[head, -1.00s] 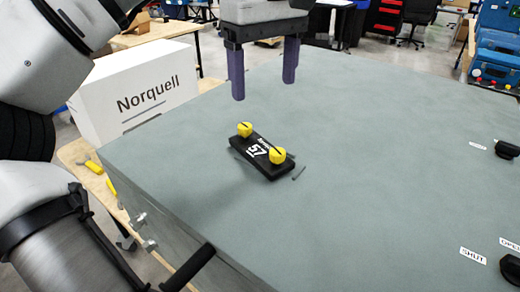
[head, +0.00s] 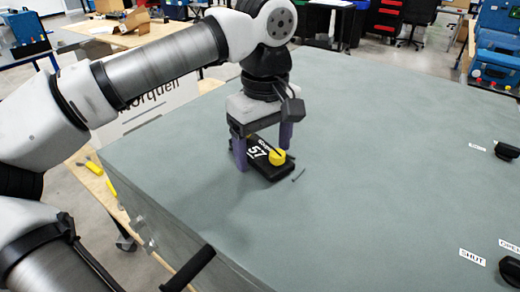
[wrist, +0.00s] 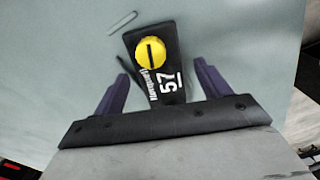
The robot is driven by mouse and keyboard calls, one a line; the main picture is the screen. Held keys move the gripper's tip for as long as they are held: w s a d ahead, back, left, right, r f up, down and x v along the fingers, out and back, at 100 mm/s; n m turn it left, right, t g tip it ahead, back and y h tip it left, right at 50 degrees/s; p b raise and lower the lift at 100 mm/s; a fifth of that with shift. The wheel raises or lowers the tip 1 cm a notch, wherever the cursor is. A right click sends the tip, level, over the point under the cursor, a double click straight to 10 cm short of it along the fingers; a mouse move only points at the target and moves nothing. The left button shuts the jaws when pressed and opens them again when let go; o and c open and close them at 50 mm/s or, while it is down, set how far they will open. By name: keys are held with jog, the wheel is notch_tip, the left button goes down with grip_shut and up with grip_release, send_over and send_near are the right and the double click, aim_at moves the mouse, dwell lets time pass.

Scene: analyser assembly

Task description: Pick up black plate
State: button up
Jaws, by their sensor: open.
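The black plate (head: 262,162) lies on the grey-green top surface, with white "57" lettering and a yellow slotted knob (head: 277,157) at its near right end. It also shows in the wrist view (wrist: 170,88), with the knob (wrist: 151,53) at the far end. My gripper (head: 263,150) is open and lowered over the plate's far left part, with one purple finger on each side of it. In the wrist view my gripper (wrist: 160,82) shows gaps between the fingers and the plate. The plate's other end is hidden under the gripper.
A small grey pin (head: 298,175) lies on the surface beside the plate; it shows in the wrist view (wrist: 122,23). Black knobs with labels (head: 508,150) stand at the right edge. A white Norquell box (head: 150,110) is behind my arm. The surface's middle is clear.

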jog(key=c, duration=1.2)
notch_tip(320, 180, up, 12)
notch_tip(320, 180, up, 8)
jog(key=p, duration=0.6)
send_over(264, 154)
jog(key=shift+w+d+f+n+b, duration=0.15)
jog(key=shift+f+n+b, duration=0.35)
jog(key=shift+f, duration=2.45)
jog(key=shift+s+d+f+n+b, duration=0.2)
jog(key=shift+f+n, duration=0.45)
jog(key=shift+f, duration=2.35)
jog(key=shift+w+d+f+n+b, duration=0.2)
jog(key=shift+f+n+b, duration=0.3)
jog(key=shift+f, duration=2.45)
